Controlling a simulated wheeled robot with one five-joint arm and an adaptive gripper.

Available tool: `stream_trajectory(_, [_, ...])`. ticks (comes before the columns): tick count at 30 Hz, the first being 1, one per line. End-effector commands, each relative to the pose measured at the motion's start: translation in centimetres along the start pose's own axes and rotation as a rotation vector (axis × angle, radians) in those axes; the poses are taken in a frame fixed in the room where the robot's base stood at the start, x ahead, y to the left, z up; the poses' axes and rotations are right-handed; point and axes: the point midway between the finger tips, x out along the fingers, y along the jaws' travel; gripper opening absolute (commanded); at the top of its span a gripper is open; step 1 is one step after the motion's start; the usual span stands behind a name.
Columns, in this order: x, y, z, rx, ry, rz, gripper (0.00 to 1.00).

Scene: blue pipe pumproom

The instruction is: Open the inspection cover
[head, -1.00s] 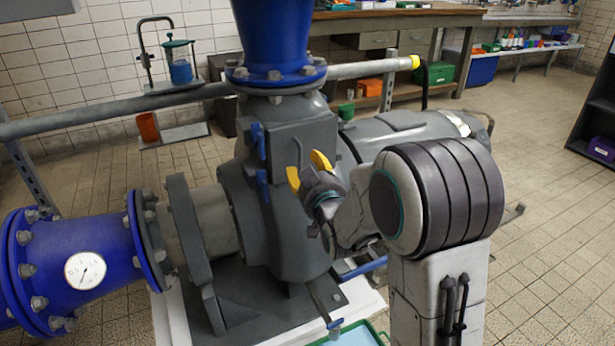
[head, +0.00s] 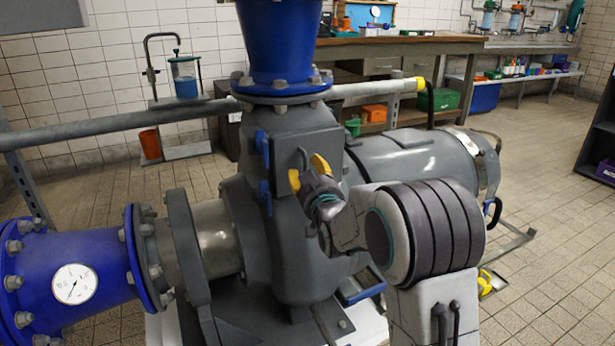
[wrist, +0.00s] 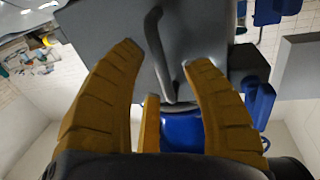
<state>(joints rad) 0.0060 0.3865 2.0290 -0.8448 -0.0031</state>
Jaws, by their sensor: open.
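The inspection cover (head: 322,147) is a grey square plate on the front of the pump casing. It looks closed, with blue hinges (head: 264,165) along its left side. My gripper (head: 308,169) is open in front of the cover, with yellow fingers around the cover's handle (head: 303,157). In the wrist view the cover (wrist: 100,28) fills the upper middle. The curved grey handle (wrist: 160,55) lies between the spread fingertips of my gripper (wrist: 163,60). I see no clear contact. The blue hinges (wrist: 258,103) show at right there.
A blue flanged pipe (head: 75,262) with a dial gauge (head: 74,284) runs in at left. A blue vertical pipe (head: 279,45) rises above the casing. A grey rail (head: 100,123) passes behind the pump. The tiled floor (head: 545,230) at right is mostly open.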

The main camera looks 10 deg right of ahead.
Motion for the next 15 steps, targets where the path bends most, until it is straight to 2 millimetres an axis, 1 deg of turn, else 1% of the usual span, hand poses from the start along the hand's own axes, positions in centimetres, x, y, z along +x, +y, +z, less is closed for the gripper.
stream_trajectory(1, [0.4,0.0,0.0,0.000,0.000,0.000,0.45])
stream_trajectory(6, [1.3,0.0,0.0,0.000,0.000,0.000,0.45])
stream_trajectory(15, [1.6,0.0,-0.1,0.000,0.000,0.000,0.45])
